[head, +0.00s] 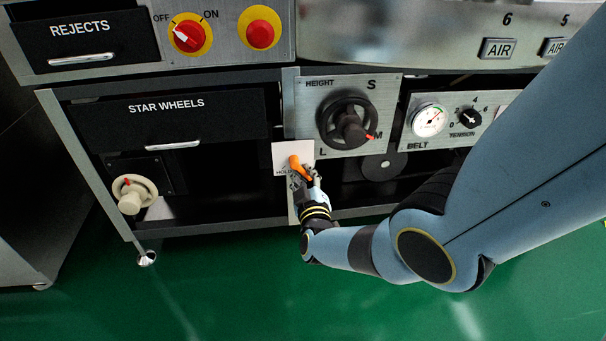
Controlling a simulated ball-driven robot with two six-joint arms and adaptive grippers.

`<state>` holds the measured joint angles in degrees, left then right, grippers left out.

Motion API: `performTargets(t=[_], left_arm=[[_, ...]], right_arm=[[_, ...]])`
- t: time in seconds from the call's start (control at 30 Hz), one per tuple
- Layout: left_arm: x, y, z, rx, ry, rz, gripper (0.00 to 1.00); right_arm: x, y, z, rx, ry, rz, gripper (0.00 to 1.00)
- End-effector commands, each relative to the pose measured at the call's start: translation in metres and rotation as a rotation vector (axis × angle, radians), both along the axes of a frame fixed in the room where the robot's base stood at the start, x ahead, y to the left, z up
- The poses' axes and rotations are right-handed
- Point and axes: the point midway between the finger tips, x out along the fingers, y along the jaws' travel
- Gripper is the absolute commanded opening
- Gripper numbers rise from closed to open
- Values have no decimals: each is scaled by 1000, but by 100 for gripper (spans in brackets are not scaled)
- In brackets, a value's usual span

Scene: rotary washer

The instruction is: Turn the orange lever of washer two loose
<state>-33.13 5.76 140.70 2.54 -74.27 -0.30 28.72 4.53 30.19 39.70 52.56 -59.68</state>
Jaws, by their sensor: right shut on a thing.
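An orange lever (295,161) sits on a small white plate (281,152) on the machine front, below the HEIGHT panel. The plate's lettering is partly hidden; "HOL" shows. The lever slants from upper left to lower right. My right gripper (303,177) is at the lever's lower part and is shut on it. The fingers hide the lever's lower end. My left gripper is not in view.
The HEIGHT handwheel (347,122) is just above right of my gripper. The STAR WHEELS drawer (180,121) is to the left, with a cream knob (131,193) below it. The BELT panel (455,121) is on the right. Green floor is open below.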

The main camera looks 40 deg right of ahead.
Motion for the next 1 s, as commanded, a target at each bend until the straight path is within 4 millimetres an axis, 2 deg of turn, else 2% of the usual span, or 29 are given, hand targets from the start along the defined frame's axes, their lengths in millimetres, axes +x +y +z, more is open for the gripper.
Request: performTargets(t=[0.6,0.63,0.83,1.0], left_arm=[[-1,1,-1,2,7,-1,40],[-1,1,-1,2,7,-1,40],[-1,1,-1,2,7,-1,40],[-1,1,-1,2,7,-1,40]], right_arm=[[-2,0,0,-37,26,1,0],[-2,0,0,-37,26,1,11],[-1,-1,0,-36,25,1,37],[-1,-1,0,-37,24,0,37]])
